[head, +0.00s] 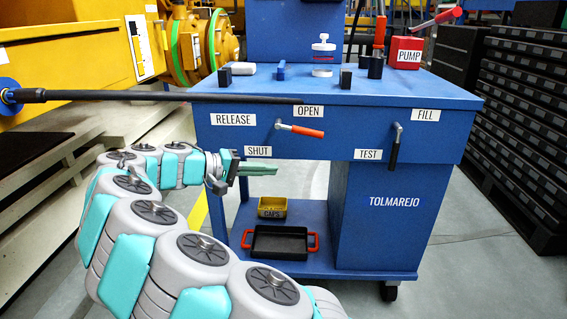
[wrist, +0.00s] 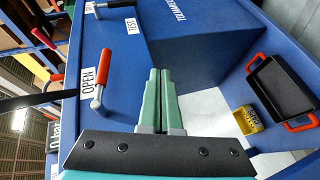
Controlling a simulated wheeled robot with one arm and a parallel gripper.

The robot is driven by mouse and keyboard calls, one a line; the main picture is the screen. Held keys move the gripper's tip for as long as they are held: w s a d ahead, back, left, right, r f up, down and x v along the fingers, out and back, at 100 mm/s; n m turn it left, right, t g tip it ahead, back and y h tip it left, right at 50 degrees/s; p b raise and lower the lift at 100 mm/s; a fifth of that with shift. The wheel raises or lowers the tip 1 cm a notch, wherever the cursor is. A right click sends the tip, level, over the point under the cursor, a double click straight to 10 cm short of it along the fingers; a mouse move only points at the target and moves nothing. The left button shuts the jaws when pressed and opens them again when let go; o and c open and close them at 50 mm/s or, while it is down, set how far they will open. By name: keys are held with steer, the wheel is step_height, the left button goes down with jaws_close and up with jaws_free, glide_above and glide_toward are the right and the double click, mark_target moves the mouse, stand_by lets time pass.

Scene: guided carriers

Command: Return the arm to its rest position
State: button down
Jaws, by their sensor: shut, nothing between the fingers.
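My gripper (head: 258,170) is shut and empty in front of the blue cart's front panel, below the SHUT label (head: 258,151). Its green fingers lie together, and they show in the wrist view (wrist: 160,100). My grey and teal arm reaches up from the bottom of the head view and bends toward the cart. The red-handled lever (head: 300,130) by the OPEN label is above and right of the gripper; it also shows in the wrist view (wrist: 106,70). I see no contact between the fingers and the cart.
The blue cart (head: 400,196) has a lower shelf with a yellow caps bin (head: 273,207) and a black red-handled tray (head: 279,242). A black bar (head: 160,96) runs across to the cart. Black stacked racks (head: 520,130) stand at right. Floor is clear at lower right.

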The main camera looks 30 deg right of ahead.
steer(key=shift+a+f, duration=0.15)
steer(key=shift+a, duration=0.55)
